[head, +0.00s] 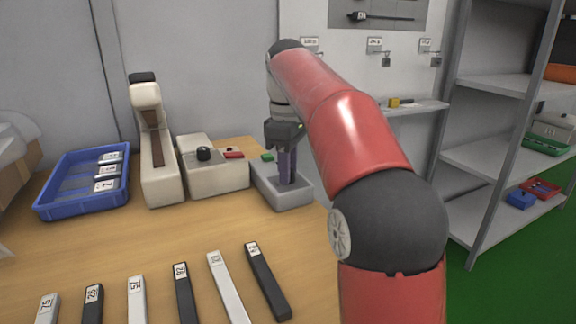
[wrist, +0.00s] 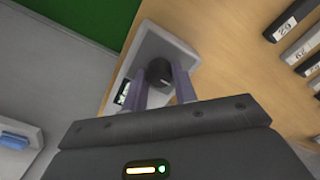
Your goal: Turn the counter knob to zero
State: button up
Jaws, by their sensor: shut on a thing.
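The counter (head: 300,197) is a small light grey box at the table's right edge, with a small green part on its back left corner. The wrist view shows its sloped grey body (wrist: 177,50), a dark round knob (wrist: 159,70) with a light mark, and a small display window (wrist: 123,93). My gripper (head: 287,182) points down over the box and hides the knob in the head view. In the wrist view my gripper's fingers (wrist: 162,85) stand either side of the knob, shut on it. The count cannot be read.
Left of the counter stand a beige box with a black knob (head: 204,153) and a tall beige tester (head: 160,180). A blue tray (head: 75,208) holds labelled pieces. Several labelled bars (head: 229,285) lie at the front. A grey shelf (head: 490,157) stands right.

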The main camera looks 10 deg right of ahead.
jog(key=shift+r, duration=0.1)
jog(key=m+p, duration=0.1)
jog(key=m, duration=0.2)
jog(key=shift+p, duration=0.35)
jog(key=m, duration=0.5)
jog(key=shift+m, duration=0.3)
jog(key=m, duration=0.4)
jog(key=shift+m, duration=2.5)
jog(key=o, duration=1)
